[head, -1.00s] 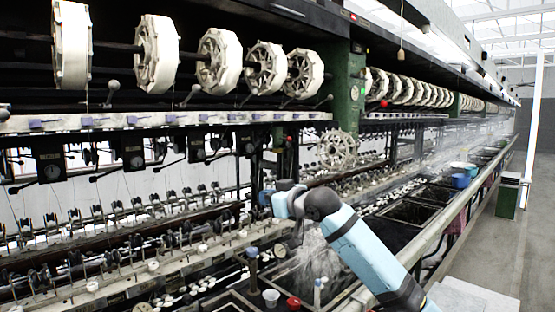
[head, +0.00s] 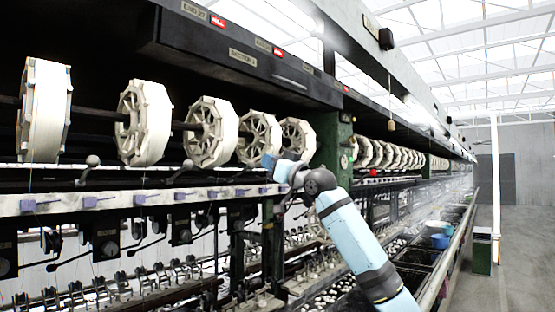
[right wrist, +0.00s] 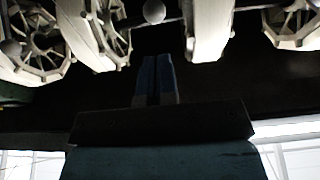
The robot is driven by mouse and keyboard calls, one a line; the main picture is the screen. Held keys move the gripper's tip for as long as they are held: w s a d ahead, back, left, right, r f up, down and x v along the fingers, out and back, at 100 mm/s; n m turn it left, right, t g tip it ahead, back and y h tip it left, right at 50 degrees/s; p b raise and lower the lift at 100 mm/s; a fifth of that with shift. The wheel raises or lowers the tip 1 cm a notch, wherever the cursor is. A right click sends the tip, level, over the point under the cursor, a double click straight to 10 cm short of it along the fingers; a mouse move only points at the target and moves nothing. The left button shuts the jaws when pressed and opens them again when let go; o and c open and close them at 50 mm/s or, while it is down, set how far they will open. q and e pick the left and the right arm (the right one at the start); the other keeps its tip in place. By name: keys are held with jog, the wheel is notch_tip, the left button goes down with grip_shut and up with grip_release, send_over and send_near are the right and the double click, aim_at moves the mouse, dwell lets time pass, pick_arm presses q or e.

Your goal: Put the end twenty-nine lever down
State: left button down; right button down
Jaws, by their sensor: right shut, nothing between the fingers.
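Ball-ended levers stick out below the white reels. In the head view, one lever (head: 92,160) and another lever (head: 187,164) show at the left. My right gripper (head: 268,160) is farther along the row, in front of the reels, with no visible hold on anything. In the right wrist view, my right gripper (right wrist: 153,62) is shut and empty. A pale lever knob (right wrist: 154,12) lies straight beyond its fingertips, apart in the picture. Another knob (right wrist: 12,47) is at the left. I cannot read which lever is end twenty-nine. My left gripper is out of view.
White reels (head: 145,122) line the machine above a pale rail (head: 130,198). A green post (head: 335,145) stands right of my gripper. A dark beam with labels (head: 240,57) overhangs the row. Basins lie below right, beside a clear aisle (head: 520,270).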

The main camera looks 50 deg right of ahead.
aim_at(253, 165)
jog(key=p+x, duration=0.5)
jog(key=x, duration=0.2)
jog(key=shift+r+p, duration=0.2)
jog(key=shift+p, duration=0.1)
jog(key=shift+w, duration=0.3)
jog(key=shift+f, duration=0.25)
jog(key=shift+f, duration=0.3)
jog(key=shift+s+f+b, duration=0.15)
jog(key=shift+f+b, duration=0.2)
jog(key=shift+f, duration=0.2)
jog(key=shift+s+f+b, duration=0.15)
jog(key=shift+f+b, duration=0.15)
jog(key=shift+f, duration=0.2)
